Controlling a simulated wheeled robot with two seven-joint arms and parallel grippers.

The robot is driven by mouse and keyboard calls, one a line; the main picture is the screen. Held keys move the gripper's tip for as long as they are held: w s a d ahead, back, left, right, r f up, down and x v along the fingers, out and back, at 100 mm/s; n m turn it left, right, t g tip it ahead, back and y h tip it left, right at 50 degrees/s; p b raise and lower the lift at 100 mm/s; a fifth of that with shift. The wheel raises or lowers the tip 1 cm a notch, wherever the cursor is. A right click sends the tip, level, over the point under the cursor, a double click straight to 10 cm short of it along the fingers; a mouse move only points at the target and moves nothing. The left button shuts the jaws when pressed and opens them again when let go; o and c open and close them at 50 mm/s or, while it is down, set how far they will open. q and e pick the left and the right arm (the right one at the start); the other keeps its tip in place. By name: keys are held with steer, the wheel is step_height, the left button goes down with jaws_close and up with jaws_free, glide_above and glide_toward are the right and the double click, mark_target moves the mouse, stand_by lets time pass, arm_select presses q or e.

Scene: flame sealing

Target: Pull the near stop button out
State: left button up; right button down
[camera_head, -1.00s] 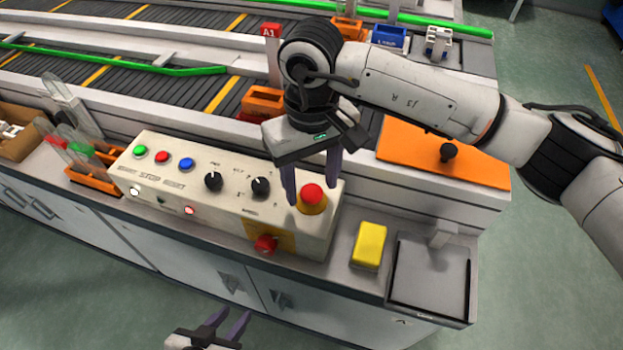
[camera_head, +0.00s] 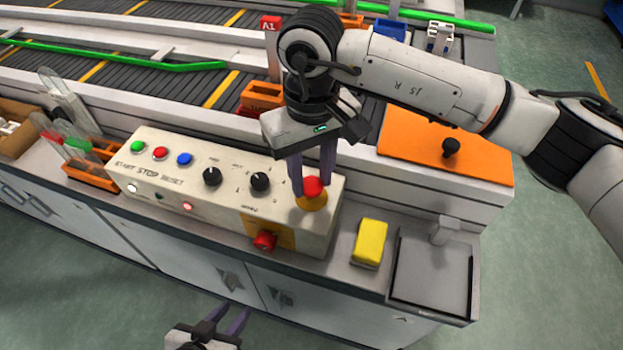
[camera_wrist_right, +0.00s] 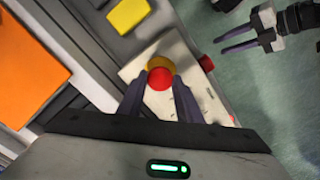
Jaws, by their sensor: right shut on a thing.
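A red mushroom stop button (camera_head: 313,187) on a yellow base sits on the top right end of the cream control box (camera_head: 225,199). My right gripper (camera_head: 311,184) points down, its two fingers shut on this button's red head from either side. In the right wrist view the red head (camera_wrist_right: 160,78) shows between the fingertips. A second red stop button (camera_head: 265,240) sticks out of the box's front face on a yellow plate, untouched. My left gripper (camera_head: 226,318) is open and empty, low in front of the cabinet.
The box also carries green, red and blue buttons (camera_head: 184,159) and two black knobs (camera_head: 260,182). A yellow block (camera_head: 370,242) and a grey tray (camera_head: 432,272) lie to its right. An orange board (camera_head: 440,155) with a black knob is behind.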

steer(key=shift+w+r, duration=0.1)
steer(key=shift+r, duration=0.3)
steer(key=c, duration=1.3)
jaws_free()
steer(key=shift+r, duration=0.1)
step_height(320, 180, up, 10)
steer(key=shift+r+b, duration=0.1)
steer(key=shift+b, duration=0.25)
steer(key=shift+s, duration=0.2)
